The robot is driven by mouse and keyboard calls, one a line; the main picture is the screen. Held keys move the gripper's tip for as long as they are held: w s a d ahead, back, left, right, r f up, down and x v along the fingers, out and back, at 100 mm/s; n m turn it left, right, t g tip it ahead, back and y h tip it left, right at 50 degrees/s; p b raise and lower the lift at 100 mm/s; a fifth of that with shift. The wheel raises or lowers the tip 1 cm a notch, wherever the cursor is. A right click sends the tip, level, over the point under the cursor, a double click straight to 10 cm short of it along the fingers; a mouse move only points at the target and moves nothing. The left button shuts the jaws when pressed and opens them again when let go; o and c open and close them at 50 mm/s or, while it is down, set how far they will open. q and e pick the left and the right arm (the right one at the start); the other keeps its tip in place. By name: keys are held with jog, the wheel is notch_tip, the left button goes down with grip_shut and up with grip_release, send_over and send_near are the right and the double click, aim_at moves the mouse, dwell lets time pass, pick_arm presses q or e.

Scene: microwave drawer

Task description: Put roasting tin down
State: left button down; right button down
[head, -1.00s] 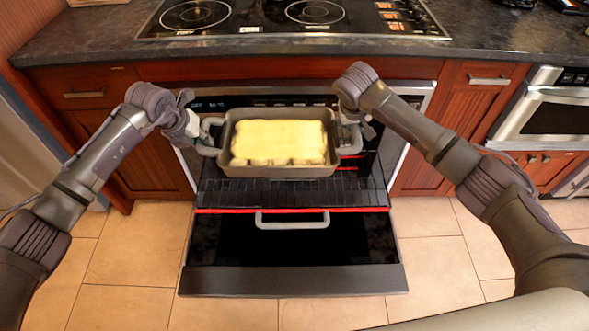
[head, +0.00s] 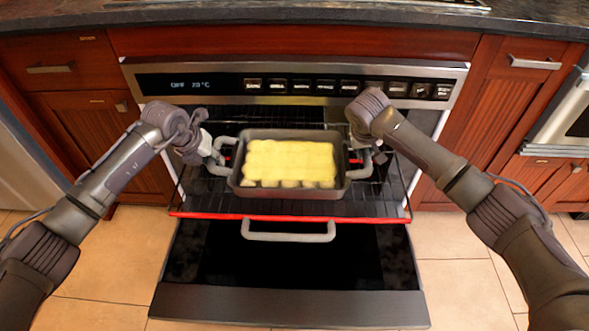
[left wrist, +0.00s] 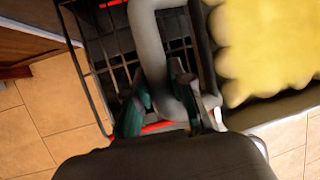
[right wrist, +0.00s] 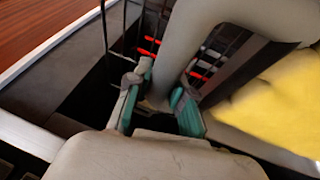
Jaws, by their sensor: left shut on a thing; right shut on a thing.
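The roasting tin (head: 292,193) is a dark rectangular tin with a loop handle at each end and a pale yellow food (head: 290,162) inside. It is level over the oven's wire rack (head: 375,203); I cannot tell whether its base touches the rack. My left gripper (head: 207,150) is shut on the tin's left handle, and the handle (left wrist: 150,45) passes between its fingers in the left wrist view. My right gripper (head: 362,147) is shut on the tin's right handle, which shows in the right wrist view (right wrist: 185,50).
The oven door (head: 290,305) is folded down in front. The rack has a red front edge with a grey handle (head: 288,236) below. The control panel (head: 300,86) is just above the opening. Wooden cabinets (head: 505,110) flank the oven. Glowing red elements (right wrist: 150,45) show beneath the rack.

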pick_arm(q)
jog(key=shift+w+f, duration=0.15)
jog(key=shift+w, duration=0.05)
pick_arm(e)
jog(key=shift+w+f, duration=0.15)
jog(key=shift+w, duration=0.05)
pick_arm(q)
jog(key=shift+s, duration=0.1)
jog(key=shift+f, duration=0.15)
pick_arm(e)
jog(key=shift+f, duration=0.1)
